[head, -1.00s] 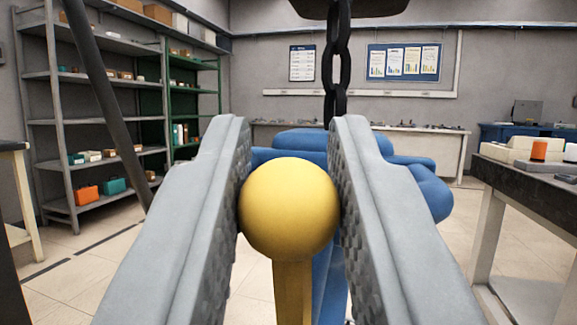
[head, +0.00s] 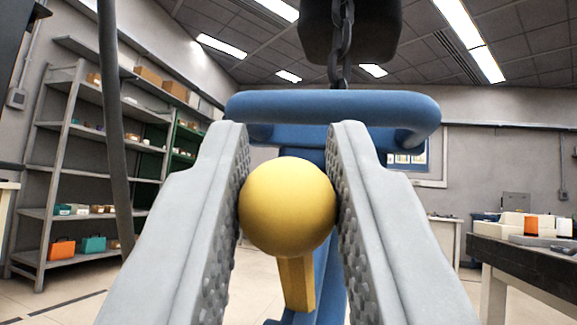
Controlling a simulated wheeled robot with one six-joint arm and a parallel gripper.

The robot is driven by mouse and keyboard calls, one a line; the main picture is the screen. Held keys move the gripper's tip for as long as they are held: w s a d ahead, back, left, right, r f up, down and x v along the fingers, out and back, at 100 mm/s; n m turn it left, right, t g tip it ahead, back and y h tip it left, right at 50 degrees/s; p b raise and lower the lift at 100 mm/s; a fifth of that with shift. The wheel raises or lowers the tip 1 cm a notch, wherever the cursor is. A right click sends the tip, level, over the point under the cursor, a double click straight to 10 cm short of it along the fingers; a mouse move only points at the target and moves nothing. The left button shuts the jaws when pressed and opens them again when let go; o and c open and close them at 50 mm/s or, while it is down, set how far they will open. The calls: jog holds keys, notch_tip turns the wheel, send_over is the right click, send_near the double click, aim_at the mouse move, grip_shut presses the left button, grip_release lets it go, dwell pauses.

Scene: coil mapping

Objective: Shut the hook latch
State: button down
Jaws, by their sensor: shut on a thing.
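My gripper (head: 289,205) is shut on a yellow ball knob (head: 287,207), with one grey finger pressed on each side. A yellow shaft (head: 297,283) runs down from the knob, tilted a little. Just behind is a blue metal frame with a thick rounded bar (head: 332,107) across the top. A dark chain (head: 341,45) hangs from a black block (head: 350,25) above and meets the blue frame behind the bar. The hook and its latch cannot be told apart here; the lower blue parts are largely hidden by the fingers and knob.
A dark slanted pole (head: 113,130) stands at the left, before grey shelves (head: 92,150) with small boxes. Open tiled floor lies between.

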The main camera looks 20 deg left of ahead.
aim_at(282, 284)
jog(key=shift+w+f, duration=0.25)
jog(key=shift+f, duration=0.7)
jog(key=shift+w+f, duration=0.25)
jog(key=shift+f, duration=0.8)
jog(key=c, duration=1.3)
grip_release()
jog(key=shift+w+a, duration=0.1)
